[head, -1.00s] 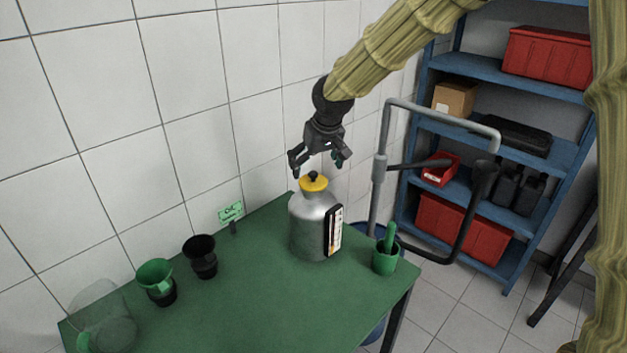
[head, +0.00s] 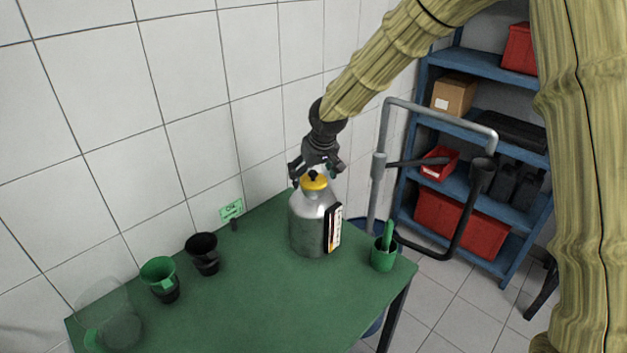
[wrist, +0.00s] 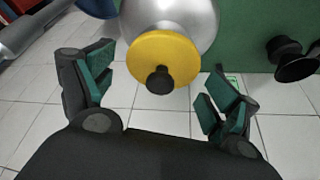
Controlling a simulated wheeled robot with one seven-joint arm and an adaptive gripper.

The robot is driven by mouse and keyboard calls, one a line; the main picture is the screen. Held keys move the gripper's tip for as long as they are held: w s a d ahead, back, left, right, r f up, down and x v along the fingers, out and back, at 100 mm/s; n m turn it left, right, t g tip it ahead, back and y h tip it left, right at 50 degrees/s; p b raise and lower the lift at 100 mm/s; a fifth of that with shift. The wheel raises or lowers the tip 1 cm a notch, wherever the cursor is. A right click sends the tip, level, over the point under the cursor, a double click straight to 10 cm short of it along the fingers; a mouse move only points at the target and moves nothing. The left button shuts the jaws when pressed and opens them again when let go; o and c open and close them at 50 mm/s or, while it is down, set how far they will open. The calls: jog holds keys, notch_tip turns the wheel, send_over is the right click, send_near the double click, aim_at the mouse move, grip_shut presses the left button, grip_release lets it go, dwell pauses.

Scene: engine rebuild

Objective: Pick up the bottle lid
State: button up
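The bottle lid (head: 314,182) is yellow with a black knob on top. It sits on the neck of a silver metal bottle (head: 307,225) that stands on the green table. In the wrist view the lid (wrist: 178,58) and its black knob (wrist: 160,79) show clearly, with the bottle (wrist: 200,14) beyond. My gripper (head: 315,172) is just above the lid. In the wrist view my gripper (wrist: 158,95) is open, its green-padded fingers spread on either side of the knob and apart from it.
A grey pipe frame (head: 440,112) and a blue shelf (head: 470,120) are at right. The front of the green table (head: 260,310) is clear.

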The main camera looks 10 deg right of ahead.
jog(key=c, duration=0.5)
jog(key=shift+r, duration=0.1)
